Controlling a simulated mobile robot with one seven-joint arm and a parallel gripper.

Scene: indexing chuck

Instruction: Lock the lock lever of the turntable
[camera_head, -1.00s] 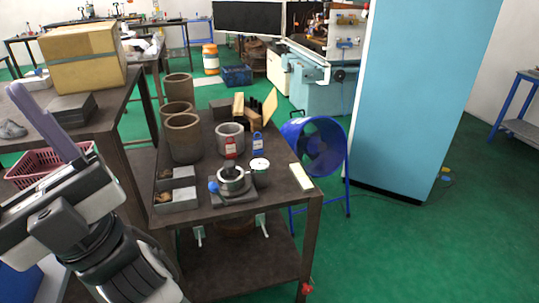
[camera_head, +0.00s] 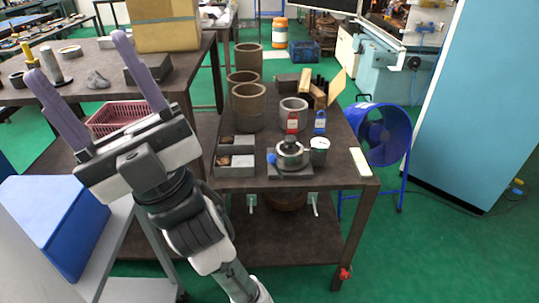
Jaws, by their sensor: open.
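The turntable (camera_head: 291,157) is a small round metal chuck on a dark square base near the front edge of the dark table. A blue knob (camera_head: 271,157) shows at its left side; I cannot tell whether it belongs to the lock lever. A red tag (camera_head: 292,123) and a blue tag (camera_head: 320,121) stand just behind the turntable. My gripper (camera_head: 78,58) is at the left, well away from the turntable. Its two purple fingers are spread wide and point up, with nothing between them.
A grey divided box (camera_head: 235,167) stands left of the turntable, and a white-topped cup (camera_head: 319,146) close on its right. Brown cylinders (camera_head: 249,106) stand behind. A blue fan (camera_head: 383,134) stands right of the table.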

